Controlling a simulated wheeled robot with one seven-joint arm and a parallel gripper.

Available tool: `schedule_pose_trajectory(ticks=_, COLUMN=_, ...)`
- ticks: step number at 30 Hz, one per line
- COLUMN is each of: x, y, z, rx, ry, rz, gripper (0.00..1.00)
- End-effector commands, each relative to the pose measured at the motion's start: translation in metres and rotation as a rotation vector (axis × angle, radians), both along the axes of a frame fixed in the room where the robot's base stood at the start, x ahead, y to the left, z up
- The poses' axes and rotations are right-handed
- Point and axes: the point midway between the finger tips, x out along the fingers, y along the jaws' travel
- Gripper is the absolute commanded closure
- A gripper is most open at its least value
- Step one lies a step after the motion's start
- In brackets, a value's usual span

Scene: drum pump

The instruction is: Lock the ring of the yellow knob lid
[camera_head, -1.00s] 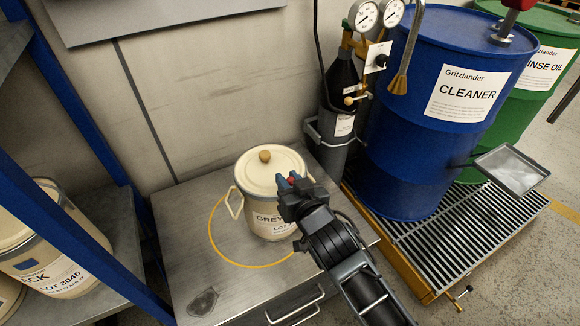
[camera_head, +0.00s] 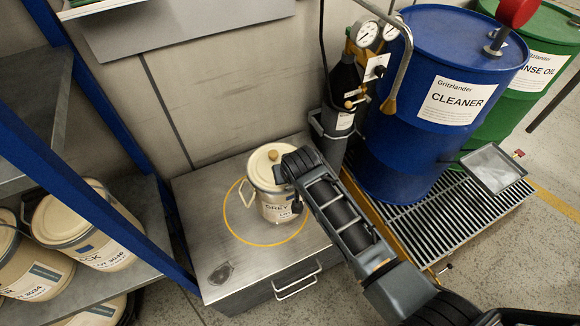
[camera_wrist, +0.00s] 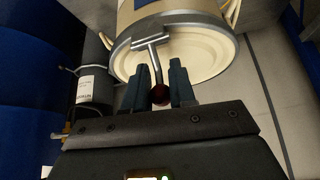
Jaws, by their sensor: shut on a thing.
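A cream pail (camera_head: 273,208) labelled GREY stands upright on the metal cabinet top, inside a yellow circle. Its cream lid (camera_head: 262,167) has a small tan-yellow knob (camera_head: 273,155) and is on the pail. In the wrist view the grey metal ring (camera_wrist: 180,28) runs around the lid's rim. A bent metal lever (camera_wrist: 154,62) sticks out from the ring toward me and ends in a dark red ball (camera_wrist: 160,95). My gripper (camera_wrist: 158,88) is shut on the lever at its ball. In the head view my gripper (camera_head: 282,176) is at the lid's right edge and hides part of it.
The cabinet top (camera_head: 195,215) is clear on the left. A blue CLEANER drum (camera_head: 425,150) and a gas cylinder (camera_head: 340,95) with gauges stand right of it. A blue-framed shelf (camera_head: 150,215) with several pails is at left. A metal tray (camera_head: 490,168) juts out at right.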

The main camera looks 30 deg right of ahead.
Motion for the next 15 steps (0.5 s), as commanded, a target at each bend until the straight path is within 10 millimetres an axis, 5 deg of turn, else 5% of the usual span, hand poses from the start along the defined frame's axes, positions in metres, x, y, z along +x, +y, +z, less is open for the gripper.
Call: schedule_pose_trajectory(ticks=15, x=0.011, y=0.001, z=-0.008, rx=-0.007, ry=0.311, rz=0.0, gripper=1.0)
